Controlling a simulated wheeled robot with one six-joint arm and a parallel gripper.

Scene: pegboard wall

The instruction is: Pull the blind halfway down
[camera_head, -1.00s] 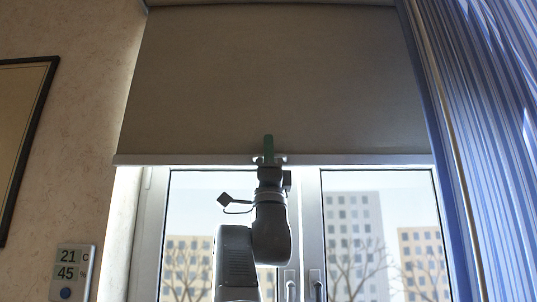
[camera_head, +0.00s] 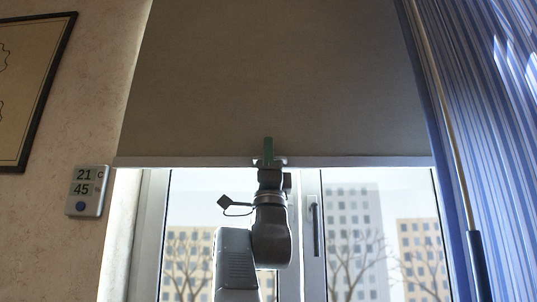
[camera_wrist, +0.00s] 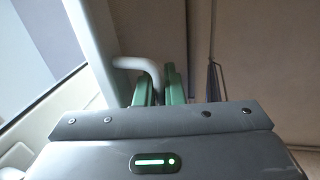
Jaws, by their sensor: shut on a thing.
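The grey-brown roller blind (camera_head: 275,80) hangs over the upper part of the window, with a pale bottom bar (camera_head: 370,161) along its lower edge. My gripper (camera_head: 268,150) is at the middle of this bar, its green fingers pointing up in front of the fabric. In the wrist view, the green fingers (camera_wrist: 160,86) are close together around a light grey curved pull handle (camera_wrist: 142,66) on the bar (camera_wrist: 93,40). Part of the handle is hidden between the fingers. The blind's top is out of view.
Below the bar, the window panes (camera_head: 350,235) show buildings and bare trees; a window handle (camera_head: 315,228) is right of my arm. A blue striped curtain (camera_head: 490,130) hangs at right. A thermometer display (camera_head: 89,191) and a framed picture (camera_head: 30,90) are on the left wall.

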